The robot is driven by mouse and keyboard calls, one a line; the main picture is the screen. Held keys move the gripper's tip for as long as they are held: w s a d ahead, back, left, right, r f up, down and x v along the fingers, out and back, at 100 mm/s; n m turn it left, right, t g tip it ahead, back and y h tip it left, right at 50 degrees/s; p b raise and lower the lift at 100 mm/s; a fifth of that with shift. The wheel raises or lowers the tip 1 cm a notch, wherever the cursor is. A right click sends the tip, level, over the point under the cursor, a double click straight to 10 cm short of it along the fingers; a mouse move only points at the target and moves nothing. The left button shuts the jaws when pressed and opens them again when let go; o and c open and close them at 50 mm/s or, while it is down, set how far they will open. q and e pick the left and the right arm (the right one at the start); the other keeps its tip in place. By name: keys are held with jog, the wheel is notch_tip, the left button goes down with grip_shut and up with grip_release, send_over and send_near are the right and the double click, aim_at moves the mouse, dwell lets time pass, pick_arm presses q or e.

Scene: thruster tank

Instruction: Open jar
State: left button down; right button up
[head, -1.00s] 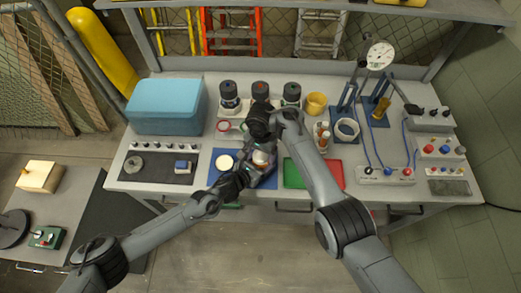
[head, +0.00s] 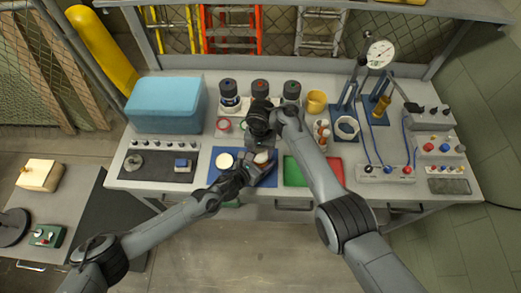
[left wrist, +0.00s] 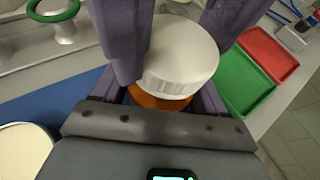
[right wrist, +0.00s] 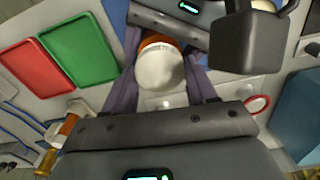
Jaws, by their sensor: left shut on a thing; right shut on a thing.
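The jar has an orange body (left wrist: 160,99) and a white ribbed lid (left wrist: 180,57). In the head view the white lid (head: 262,158) shows small and partly hidden between my grippers, above the blue mat (head: 268,179). My left gripper (left wrist: 160,92) is shut on the orange body, low on the jar. My right gripper (right wrist: 160,75) is shut around the white lid from the opposite side, its fingers on both sides of it. The lid sits on the body, with no clear gap visible. The right wrist view also shows the white lid (right wrist: 160,68) with the orange body (right wrist: 158,40) beyond it.
A cream disc (head: 223,161) lies on the blue mat. Green (head: 293,172) and red (head: 336,169) trays lie to the right. Several dark-topped jars (head: 260,88) stand behind, beside a yellow cup (head: 317,102). A blue box (head: 167,105) is at back left.

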jog(key=o, duration=1.2)
jog(key=shift+c, duration=0.2)
jog(key=shift+r, duration=2.3)
notch_tip(320, 180, up, 2)
jog(key=shift+w+a+r+m, duration=0.1)
jog(key=shift+m, duration=1.1)
jog(key=shift+r+m, duration=0.35)
jog(key=shift+m, duration=0.15)
jog(key=shift+f, duration=3.8)
jog(key=c, duration=1.1)
